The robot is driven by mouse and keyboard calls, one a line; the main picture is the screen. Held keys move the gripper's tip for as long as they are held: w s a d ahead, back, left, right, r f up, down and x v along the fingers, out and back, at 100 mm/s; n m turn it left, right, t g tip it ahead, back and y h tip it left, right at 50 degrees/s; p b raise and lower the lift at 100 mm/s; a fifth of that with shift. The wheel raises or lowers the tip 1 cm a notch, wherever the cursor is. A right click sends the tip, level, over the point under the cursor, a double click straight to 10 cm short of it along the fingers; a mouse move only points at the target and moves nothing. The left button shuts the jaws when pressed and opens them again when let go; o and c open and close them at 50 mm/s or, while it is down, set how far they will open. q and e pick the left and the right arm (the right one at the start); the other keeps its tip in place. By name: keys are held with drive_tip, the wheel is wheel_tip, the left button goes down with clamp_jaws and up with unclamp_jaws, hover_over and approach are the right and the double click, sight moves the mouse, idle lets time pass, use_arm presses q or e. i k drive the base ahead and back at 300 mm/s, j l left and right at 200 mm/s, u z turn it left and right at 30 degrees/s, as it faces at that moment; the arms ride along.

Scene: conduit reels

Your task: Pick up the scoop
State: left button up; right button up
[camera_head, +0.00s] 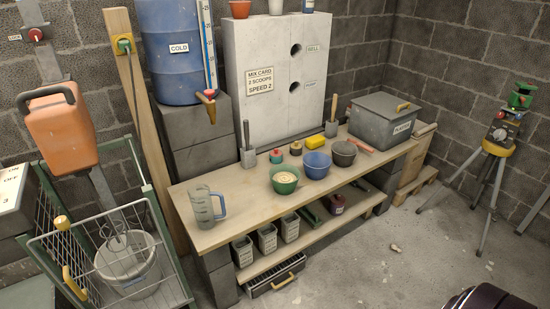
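No scoop can be made out for certain. A thin orange-red handle (362,146) lies on the wooden bench (240,225) beside a dark grey bowl (343,153); what it belongs to is too small to tell. A blue bowl (316,166) and a green bowl (284,187) with pale contents stand left of the dark bowl. A grey lidded bin (382,124) with a yellow handle stands at the bench's right end. Two grey holders, one at the left (248,159) and one farther right (331,129), have upright handles in them.
A clear blue-handled jug (204,207) stands at the bench's left. Several grey tins (267,239) and an open drawer (275,280) are below. A wire cage with a bucket (128,268) is at left, a tripod (492,165) at right. The floor in front is mostly clear.

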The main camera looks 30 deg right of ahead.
sight(359, 143)
drive_tip(key=z, duration=1.3)
